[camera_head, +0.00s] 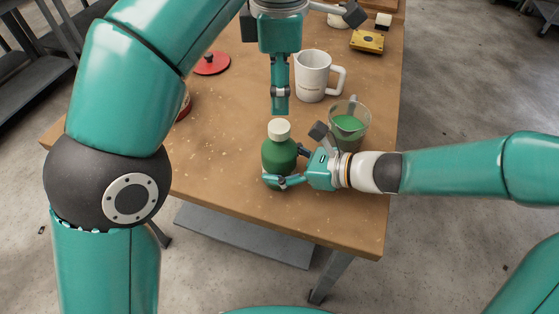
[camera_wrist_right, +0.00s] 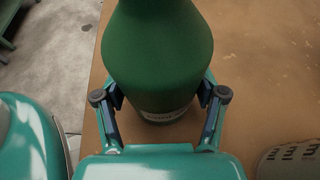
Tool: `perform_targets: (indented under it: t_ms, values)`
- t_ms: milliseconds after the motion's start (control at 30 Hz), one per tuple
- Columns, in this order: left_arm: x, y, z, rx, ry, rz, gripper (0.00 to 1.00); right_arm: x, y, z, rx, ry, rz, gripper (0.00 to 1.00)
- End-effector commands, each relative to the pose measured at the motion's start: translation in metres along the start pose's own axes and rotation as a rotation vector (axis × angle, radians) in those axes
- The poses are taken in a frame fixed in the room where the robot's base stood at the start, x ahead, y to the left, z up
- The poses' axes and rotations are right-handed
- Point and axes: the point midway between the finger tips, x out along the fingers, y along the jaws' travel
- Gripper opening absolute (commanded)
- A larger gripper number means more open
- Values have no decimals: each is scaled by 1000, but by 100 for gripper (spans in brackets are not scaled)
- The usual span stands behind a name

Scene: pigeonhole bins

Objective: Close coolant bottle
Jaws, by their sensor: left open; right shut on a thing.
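A green coolant bottle (camera_head: 277,158) with a white cap (camera_head: 279,130) on its top stands upright near the front of the wooden table. My right gripper (camera_head: 283,181) is shut around the bottle's lower body, coming from the right. In the right wrist view the bottle (camera_wrist_right: 158,50) sits between the two fingers of this gripper (camera_wrist_right: 160,98), and its top is out of the frame. My left gripper (camera_head: 280,112) points down just above the cap, open. I cannot tell from the head view whether it touches the cap.
A glass with green liquid (camera_head: 349,122) stands right of the bottle, close behind my right wrist. A white mug (camera_head: 312,77) stands behind it. A red lid (camera_head: 211,63) lies at the back left. A yellow device (camera_head: 367,41) lies at the back right of the wooden table (camera_head: 225,150).

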Motion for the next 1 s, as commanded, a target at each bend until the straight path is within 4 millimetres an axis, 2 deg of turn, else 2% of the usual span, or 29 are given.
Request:
perform_targets:
  t_ms: [133, 567, 767, 1000]
  values:
    - [0, 0, 0, -45, 0, 0, 60, 0, 0, 0, 0, 0, -1, 0]
    - [3, 0, 0, -41, 0, 0, 60, 0, 0, 0, 0, 0, -1, 0]
    - [16, 0, -1, -40, 2, -1, 60, 0, 0, 0, 1, 0, -1, 0]
    - [46, 0, -1, -41, 3, -3, 60, 0, 0, 0, 1, 1, -1, 0]
